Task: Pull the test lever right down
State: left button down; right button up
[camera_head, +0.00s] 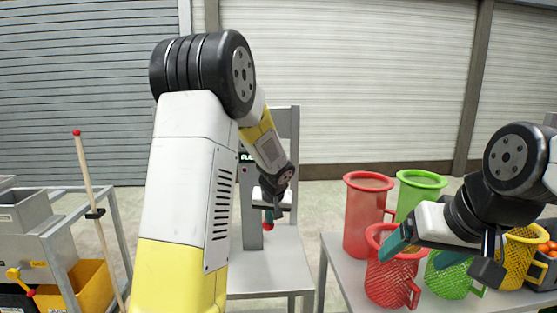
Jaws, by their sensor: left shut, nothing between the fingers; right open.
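A grey upright tester (249,213) with a small green-lit display stands on a grey table behind my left arm. A red knob (268,226), which looks like the end of the test lever, shows at its front right. The rest of the lever is hidden. My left gripper (269,214) is shut with nothing in it, its tips at or just above the red knob; I cannot tell whether they touch it. My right gripper (422,253) is open and empty, over the mesh mugs on the right table.
Red (369,215) and green (419,190) mugs stand on the right table (345,268), with mesh ones in red (390,283), green (448,281) and yellow (517,261). At left are a red-tipped stick (91,187), a yellow bin (91,292) and a yellow handle (14,275).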

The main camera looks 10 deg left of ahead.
pick_arm(q)
jog(key=f, duration=0.3)
jog(key=shift+s+d, duration=0.15)
jog(key=shift+s, duration=0.2)
jog(key=shift+s+f, duration=0.35)
jog(key=shift+f, duration=0.25)
notch_tip(320, 180, up, 5)
jog(key=w, duration=0.1)
jog(key=s+d+r, duration=0.3)
jog(key=s, duration=0.5)
jog(key=shift+s+d+r, duration=0.15)
jog(key=shift+s+d, duration=0.1)
jog(key=shift+s, duration=0.15)
